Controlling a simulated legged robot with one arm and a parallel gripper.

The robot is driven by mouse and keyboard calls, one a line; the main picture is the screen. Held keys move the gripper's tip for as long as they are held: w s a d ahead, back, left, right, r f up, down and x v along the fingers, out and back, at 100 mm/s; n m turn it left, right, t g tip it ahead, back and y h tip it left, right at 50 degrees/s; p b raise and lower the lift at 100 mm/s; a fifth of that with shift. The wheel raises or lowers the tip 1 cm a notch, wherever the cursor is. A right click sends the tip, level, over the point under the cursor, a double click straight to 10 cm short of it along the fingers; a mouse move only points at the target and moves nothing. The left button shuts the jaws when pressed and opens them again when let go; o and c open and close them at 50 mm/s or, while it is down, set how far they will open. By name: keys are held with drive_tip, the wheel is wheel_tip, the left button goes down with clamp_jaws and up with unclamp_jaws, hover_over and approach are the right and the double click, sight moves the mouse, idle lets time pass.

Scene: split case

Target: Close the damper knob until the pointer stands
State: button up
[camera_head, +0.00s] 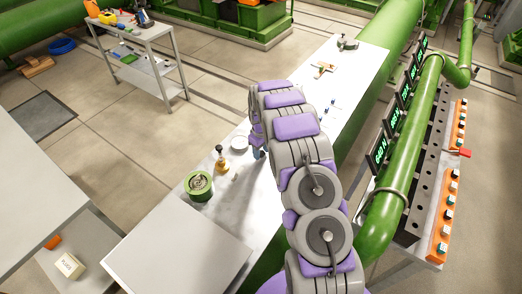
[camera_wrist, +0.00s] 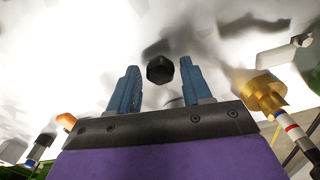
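My gripper (camera_wrist: 159,64) shows its two blue fingers apart in the wrist view. A dark, six-sided knob-like piece (camera_wrist: 161,70) appears between the fingertips, with gaps on both sides. I cannot tell if it is the damper knob, and I see no pointer on it. In the head view my gripper (camera_head: 257,152) is low over the white bench, mostly hidden by my arm. A green round housing with a dial-like top (camera_head: 199,185) stands on the bench to its left. A brass fitting with a dark top (camera_head: 221,160) stands between them.
A white disc (camera_head: 239,143) lies close to my gripper. A brass piece (camera_wrist: 262,92) is right of the fingers in the wrist view. Green pipes (camera_head: 398,165) and lit displays (camera_head: 386,148) flank the bench. A grey panel (camera_head: 178,246) covers the near end.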

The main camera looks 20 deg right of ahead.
sight(261, 152)
drive_tip(key=shift+o, duration=0.7)
drive_tip(key=shift+r, duration=0.1)
wheel_tip(261, 152, up, 17)
drive_tip(key=p, duration=0.1)
drive_tip(key=shift+w+r, duration=0.1)
